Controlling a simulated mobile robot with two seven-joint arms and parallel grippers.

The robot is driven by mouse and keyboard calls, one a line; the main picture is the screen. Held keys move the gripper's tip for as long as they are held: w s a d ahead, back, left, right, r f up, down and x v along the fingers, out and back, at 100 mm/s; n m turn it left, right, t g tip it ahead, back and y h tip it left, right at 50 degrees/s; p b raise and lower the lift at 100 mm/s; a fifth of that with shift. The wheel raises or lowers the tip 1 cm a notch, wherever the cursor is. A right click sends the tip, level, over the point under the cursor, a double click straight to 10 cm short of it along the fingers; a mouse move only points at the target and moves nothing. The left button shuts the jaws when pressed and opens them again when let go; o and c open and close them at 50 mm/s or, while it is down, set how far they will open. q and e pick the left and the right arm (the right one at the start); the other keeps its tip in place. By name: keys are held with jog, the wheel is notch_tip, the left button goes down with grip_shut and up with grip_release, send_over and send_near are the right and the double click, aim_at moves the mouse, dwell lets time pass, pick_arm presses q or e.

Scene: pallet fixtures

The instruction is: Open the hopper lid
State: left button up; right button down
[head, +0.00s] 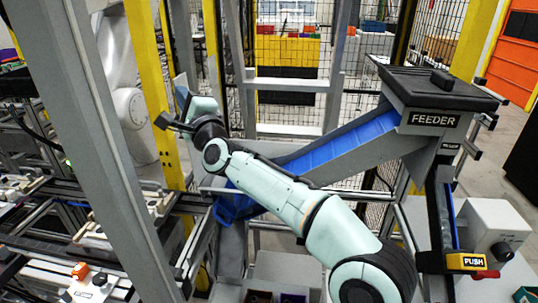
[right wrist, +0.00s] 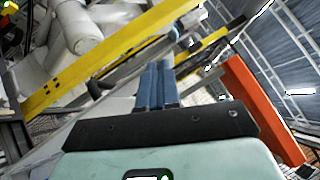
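The hopper lid (head: 432,88) is a flat black plate with a small raised handle (head: 443,80). It lies closed on top of the grey hopper labelled FEEDER (head: 433,119) at the upper right of the head view. My right gripper (head: 182,95) is far to the left of the lid, raised near a yellow post, and touches nothing that I can make out. In the right wrist view its two blue fingers (right wrist: 159,68) lie side by side, shut and empty. The lid cannot be made out in that view. My left gripper is not in view.
A blue-lined chute (head: 335,145) slopes down left from the hopper, behind my right arm. A grey frame post (head: 95,130) and a yellow post (head: 150,90) stand at the left. A PUSH button box (head: 467,261) is below the hopper. Space above the lid looks clear.

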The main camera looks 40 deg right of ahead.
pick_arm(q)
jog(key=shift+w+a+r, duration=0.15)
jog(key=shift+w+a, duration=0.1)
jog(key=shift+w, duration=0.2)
pick_arm(e)
jog(key=shift+w+a+r, duration=0.15)
jog(key=shift+w+a, duration=0.2)
jog(key=shift+w, duration=0.2)
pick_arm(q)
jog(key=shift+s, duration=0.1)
pick_arm(e)
jog(key=shift+s, duration=0.1)
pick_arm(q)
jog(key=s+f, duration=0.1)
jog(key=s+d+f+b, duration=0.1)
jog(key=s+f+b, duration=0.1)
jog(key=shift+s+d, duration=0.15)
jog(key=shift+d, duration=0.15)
pick_arm(e)
jog(key=s+d, duration=0.1)
jog(key=s, duration=1.2)
jog(key=shift+d+r, duration=0.2)
jog(key=shift+r, duration=0.25)
jog(key=shift+w, duration=0.1)
